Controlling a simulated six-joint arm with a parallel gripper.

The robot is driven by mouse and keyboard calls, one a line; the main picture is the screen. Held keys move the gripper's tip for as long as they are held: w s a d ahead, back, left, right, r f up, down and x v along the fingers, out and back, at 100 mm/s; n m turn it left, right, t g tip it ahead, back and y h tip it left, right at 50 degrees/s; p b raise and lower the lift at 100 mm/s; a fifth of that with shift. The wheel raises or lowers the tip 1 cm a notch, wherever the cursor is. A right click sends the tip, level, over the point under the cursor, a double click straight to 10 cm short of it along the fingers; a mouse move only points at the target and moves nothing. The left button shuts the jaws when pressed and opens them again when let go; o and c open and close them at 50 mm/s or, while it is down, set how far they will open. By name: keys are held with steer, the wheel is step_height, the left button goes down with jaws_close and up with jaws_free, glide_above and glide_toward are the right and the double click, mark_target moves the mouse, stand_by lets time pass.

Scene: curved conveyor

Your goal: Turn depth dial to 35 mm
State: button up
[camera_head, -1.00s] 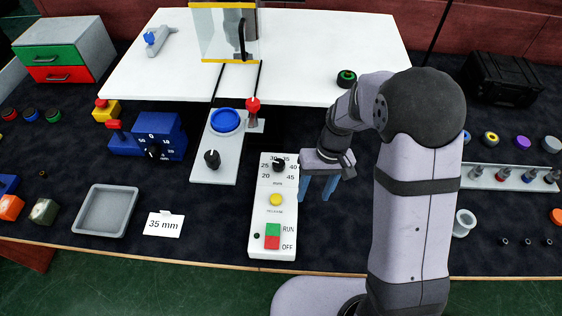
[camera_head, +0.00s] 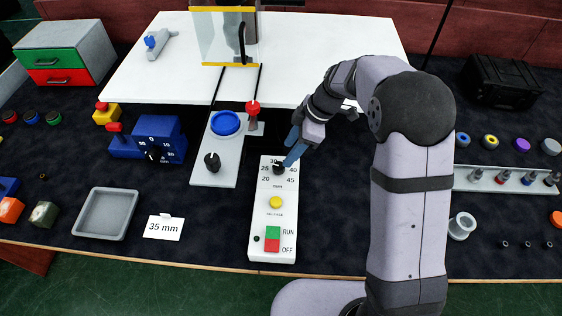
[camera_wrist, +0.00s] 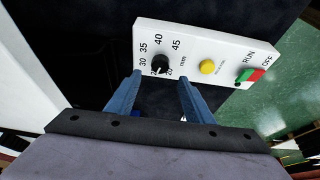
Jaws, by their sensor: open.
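The depth dial (camera_head: 278,168) is a small black knob at the top of a white control panel (camera_head: 263,210), ringed by numbers 20 to 45. It also shows in the wrist view (camera_wrist: 160,64), between and beyond my fingertips. Its white mark there seems to point toward the 20–25 end; I cannot read it exactly. My gripper (camera_head: 290,153) is tilted, its blue fingers apart and empty, close to the dial's upper right in the head view. The fingers hide the 35 there. Whether they touch the dial is unclear. A card (camera_head: 164,227) reads "35 mm".
The panel also has a yellow button (camera_head: 275,202) and a green and red RUN/OFF switch (camera_head: 272,239). Left of it stands a grey plate with a black knob (camera_head: 212,162) and blue disc (camera_head: 225,123).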

mark_target(279, 166)
steer(key=shift+p+x, duration=0.95)
steer(key=shift+x, duration=2.75)
steer(key=shift+c, duration=0.2)
steer(key=c, duration=1)
